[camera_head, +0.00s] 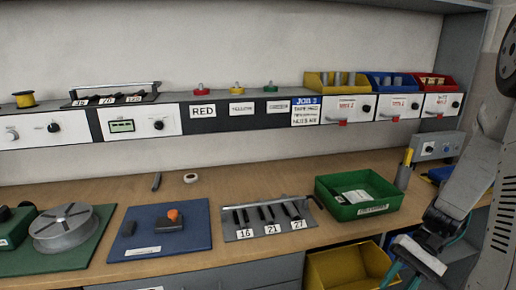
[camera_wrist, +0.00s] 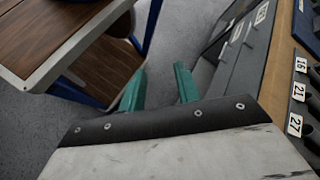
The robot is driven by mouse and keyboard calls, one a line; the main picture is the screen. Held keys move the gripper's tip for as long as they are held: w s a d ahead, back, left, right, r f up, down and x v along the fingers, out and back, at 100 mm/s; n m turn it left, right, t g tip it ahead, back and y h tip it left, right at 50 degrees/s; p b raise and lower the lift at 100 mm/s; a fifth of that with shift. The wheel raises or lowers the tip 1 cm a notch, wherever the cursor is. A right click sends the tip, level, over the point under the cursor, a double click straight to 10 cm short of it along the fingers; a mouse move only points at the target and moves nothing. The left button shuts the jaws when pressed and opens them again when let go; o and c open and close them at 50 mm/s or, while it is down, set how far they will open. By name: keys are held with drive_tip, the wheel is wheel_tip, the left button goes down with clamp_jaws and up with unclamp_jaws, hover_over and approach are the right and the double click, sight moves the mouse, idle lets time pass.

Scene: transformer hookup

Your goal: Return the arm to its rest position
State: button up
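My gripper (camera_wrist: 158,90) has two teal fingers. In the wrist view they stand apart with grey floor between them and nothing held. In the head view my gripper (camera_head: 402,276) is at the lower right, in front of the bench edge, pointing downward beside the yellow bin. My arm comes in from the right edge of the head view, bent downward. The fingertips are partly cut off at the bottom of that view.
The wooden bench (camera_head: 130,200) carries a green tray (camera_head: 350,211), a numbered tool rack (camera_head: 243,232), a blue mat (camera_head: 193,237) and a cable reel (camera_head: 63,232). A yellow bin (camera_head: 318,272) sits below the bench edge. A wood-topped table (camera_wrist: 40,35) stands across open floor (camera_wrist: 200,20).

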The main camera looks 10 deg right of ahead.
drive_tip(key=s+a+r+n+t+h, duration=0.2)
drive_tip(key=a+r+h, duration=0.3)
drive_tip(key=r, duration=0.4)
drive_tip(key=s+a+r+n+t+h, duration=0.3)
drive_tip(key=a+r, duration=0.4)
drive_tip(key=r, duration=0.3)
drive_tip(key=s+n+h, duration=0.1)
drive_tip(key=s+n, duration=0.1)
drive_tip(key=shift+a+r+n+h, duration=0.3)
drive_tip(key=shift+a+h, duration=0.1)
drive_tip(key=shift+s, duration=0.1)
